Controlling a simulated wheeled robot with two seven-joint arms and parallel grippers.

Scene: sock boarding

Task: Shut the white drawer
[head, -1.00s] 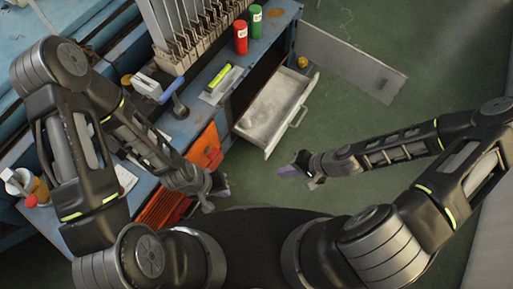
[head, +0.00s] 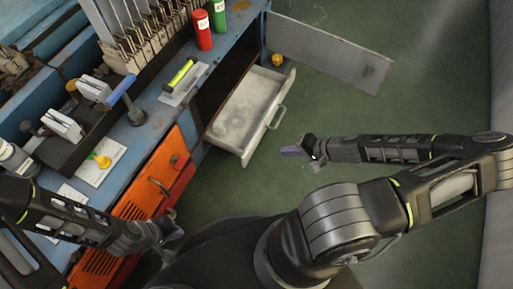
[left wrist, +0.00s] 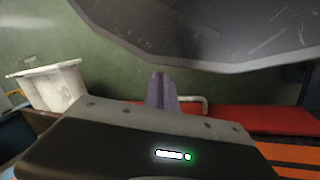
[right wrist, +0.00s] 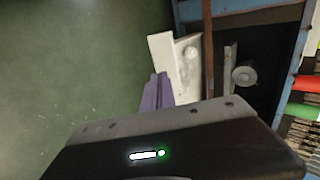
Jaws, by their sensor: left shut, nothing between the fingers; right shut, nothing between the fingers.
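The white drawer (head: 240,118) is pulled out of the blue workbench in the head view, with its handle (head: 277,118) on the front facing right. A pale part of it shows beyond my fingers in the right wrist view (right wrist: 160,50). My right gripper (head: 296,150) is shut and empty, just in front of the drawer, lower right of the handle. A gap of floor shows between them in the head view. My left gripper (head: 176,232) is shut and empty, low by the orange cabinet door, well apart from the drawer.
The orange door (head: 160,185) with a handle is below the bench top (head: 150,128). A grey panel (head: 330,55) stands out behind the drawer, with a small yellow ball (head: 277,59) near it. Red (head: 202,30) and green bottles stand on the bench. Green floor is free right of the drawer.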

